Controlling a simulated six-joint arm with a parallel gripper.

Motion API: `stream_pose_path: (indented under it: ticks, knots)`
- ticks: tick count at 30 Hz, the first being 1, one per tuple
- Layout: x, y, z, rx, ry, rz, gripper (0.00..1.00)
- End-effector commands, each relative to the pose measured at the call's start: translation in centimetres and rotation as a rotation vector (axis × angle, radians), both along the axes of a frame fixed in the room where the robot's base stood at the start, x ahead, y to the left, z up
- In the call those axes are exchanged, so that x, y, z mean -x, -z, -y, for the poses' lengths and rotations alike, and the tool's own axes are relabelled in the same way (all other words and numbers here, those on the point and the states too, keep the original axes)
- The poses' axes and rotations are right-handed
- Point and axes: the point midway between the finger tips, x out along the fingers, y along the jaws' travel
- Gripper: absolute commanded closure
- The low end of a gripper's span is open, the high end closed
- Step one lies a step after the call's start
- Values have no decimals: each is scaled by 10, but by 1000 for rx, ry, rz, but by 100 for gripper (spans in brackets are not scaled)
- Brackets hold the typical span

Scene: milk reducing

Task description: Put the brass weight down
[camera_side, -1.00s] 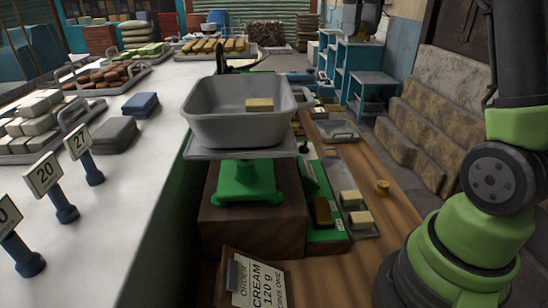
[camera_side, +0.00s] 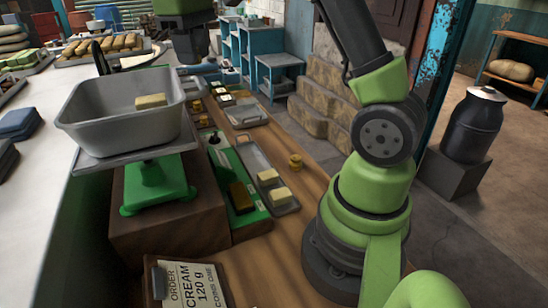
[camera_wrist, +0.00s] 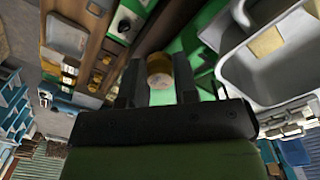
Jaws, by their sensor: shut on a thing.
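My gripper (camera_wrist: 158,88) is shut on a brass weight (camera_wrist: 159,68), whose round pale end shows between the two fingers in the wrist view. In the side view my dark gripper hangs at the top, behind the scale, and the held weight cannot be made out there. The green scale (camera_side: 158,183) carries a grey pan (camera_side: 118,125) with a pale block (camera_side: 151,101) in it. The pan also shows at the right of the wrist view (camera_wrist: 240,75), to the right of my gripper and apart from it.
Another small brass piece (camera_side: 295,162) stands on the wooden counter (camera_side: 275,245). Beside it a grey tray (camera_side: 252,158) holds two pale blocks, and a dark golden block (camera_side: 242,197) sits on a green base. An order card (camera_side: 197,283) reads cream 120 g. My arm's base stands right of these.

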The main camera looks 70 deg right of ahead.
Motion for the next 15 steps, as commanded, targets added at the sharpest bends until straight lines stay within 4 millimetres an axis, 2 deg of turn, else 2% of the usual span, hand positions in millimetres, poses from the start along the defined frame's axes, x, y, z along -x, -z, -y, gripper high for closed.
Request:
stream_pose_path:
  ticks: [1,5,9,12,15]
  knots:
    - [-1,18,23,-2,8,-13,98]
    - [3,63,79,-9,6,-17,98]
    - [22,113,135,-19,11,-10,98]
    - [39,143,167,-24,17,-2,98]
    - [56,166,189,-24,23,8,98]
